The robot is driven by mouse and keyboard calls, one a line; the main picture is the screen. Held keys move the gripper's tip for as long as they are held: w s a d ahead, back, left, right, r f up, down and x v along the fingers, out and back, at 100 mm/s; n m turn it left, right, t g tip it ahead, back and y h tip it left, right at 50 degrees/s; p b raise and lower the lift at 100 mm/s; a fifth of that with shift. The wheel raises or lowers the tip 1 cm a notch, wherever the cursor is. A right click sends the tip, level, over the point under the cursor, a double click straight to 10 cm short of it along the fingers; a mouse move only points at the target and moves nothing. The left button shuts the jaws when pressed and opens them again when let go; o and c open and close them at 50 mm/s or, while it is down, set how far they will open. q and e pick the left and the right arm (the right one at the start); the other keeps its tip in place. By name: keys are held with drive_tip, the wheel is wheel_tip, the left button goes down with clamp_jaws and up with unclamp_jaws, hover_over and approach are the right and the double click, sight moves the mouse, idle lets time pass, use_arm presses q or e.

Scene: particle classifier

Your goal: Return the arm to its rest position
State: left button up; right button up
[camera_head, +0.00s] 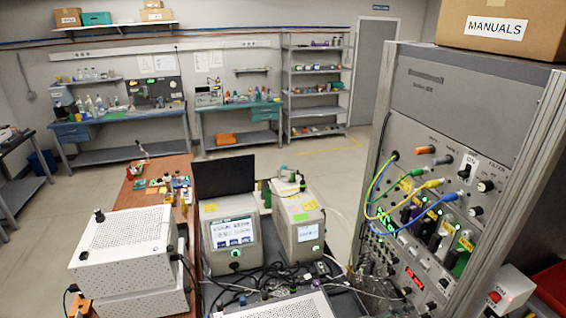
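Neither of my arms nor grippers shows in the head view. The tall grey instrument rack (455,100) stands at the right, with blue, yellow and green cables (425,190) plugged into its front panel. A bench-top instrument with a lit screen (232,240) stands at the lower centre. A second, similar instrument (300,229) stands just right of it, with a tube running from it.
White perforated boxes (125,245) are stacked at the lower left. A brown table (150,170) holds small parts behind them. A red-button box (508,290) sits at the lower right. Workbenches (120,130) and shelves (318,85) line the back wall; open floor (270,160) lies before them.

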drive_tip(key=s+d+f+m+g+y, duration=0.1)
drive_tip(key=s+d+f+m+y, duration=0.35)
drive_tip(key=s+f, duration=0.35)
drive_tip(key=s+d+f+m+g+y, duration=0.1)
drive_tip(key=s+d+f+m+y, duration=0.3)
drive_tip(key=s+f, duration=0.45)
drive_tip(key=s+a+f+m+y, duration=0.3)
drive_tip(key=s+a+m+y, duration=0.1)
drive_tip(key=s+a+y, duration=0.55)
drive_tip(key=s+a+f+b, duration=0.1)
drive_tip(key=f+b, duration=0.2)
drive_tip(key=f, duration=1)
drive_tip(key=s+a+f+h+b, duration=0.1)
drive_tip(key=f+b, duration=0.1)
drive_tip(key=f, duration=1.1)
drive_tip(key=s+a+f+b, duration=0.1)
drive_tip(key=f+b, duration=0.2)
drive_tip(key=f, duration=1)
use_arm(q)
wheel_tip(320, 180, down, 13)
drive_tip(key=s+b, duration=0.1)
drive_tip(key=b, duration=0.4)
drive_tip(key=shift+s+f, duration=0.2)
use_arm(e)
drive_tip(key=s+f+n+g, duration=0.1)
drive_tip(key=s+f+g, duration=0.1)
drive_tip(key=s+f, duration=1.6)
wheel_tip(320, 180, down, 4)
drive_tip(key=shift+s+r, duration=0.15)
drive_tip(key=shift+s, duration=0.25)
